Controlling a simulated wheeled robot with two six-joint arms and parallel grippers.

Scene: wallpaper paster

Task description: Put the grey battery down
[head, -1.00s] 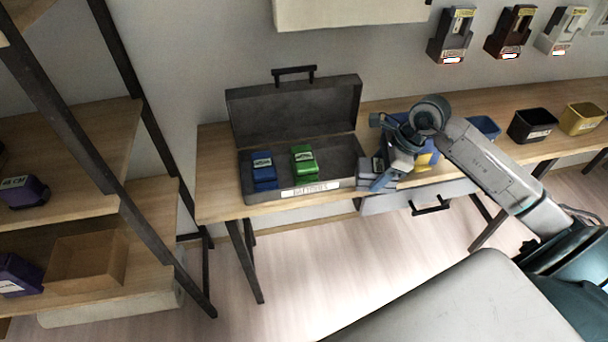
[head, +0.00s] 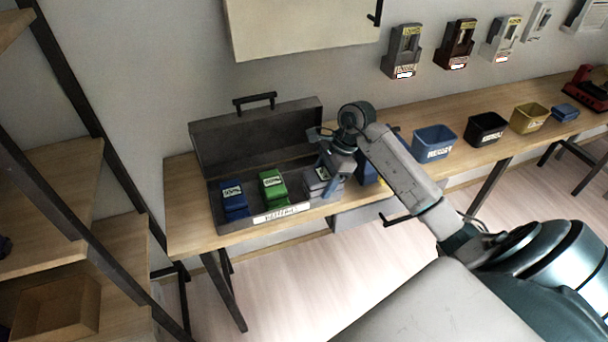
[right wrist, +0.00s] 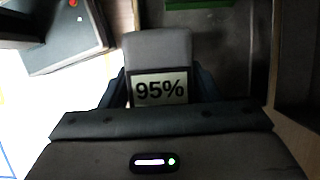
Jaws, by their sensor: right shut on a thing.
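The grey battery (right wrist: 160,50) shows in the right wrist view with a "95%" label on its face. My right gripper (head: 326,184) is shut on it. In the head view the grey battery (head: 314,181) is at the right end of the open dark grey case (head: 250,228), partly hidden by the gripper. I cannot tell whether it touches the case floor. A blue battery (head: 233,200) and a green battery (head: 272,188) stand in the case to its left. The green one's edge (right wrist: 203,4) also shows in the right wrist view. My left gripper is not in view.
The case stands on a wooden table (head: 185,225). Blue (head: 434,142), black (head: 487,128) and yellow (head: 529,117) bins stand to the right. Several devices hang on the wall, including a grey one (head: 404,50). A shelf rack (head: 75,170) stands at the left.

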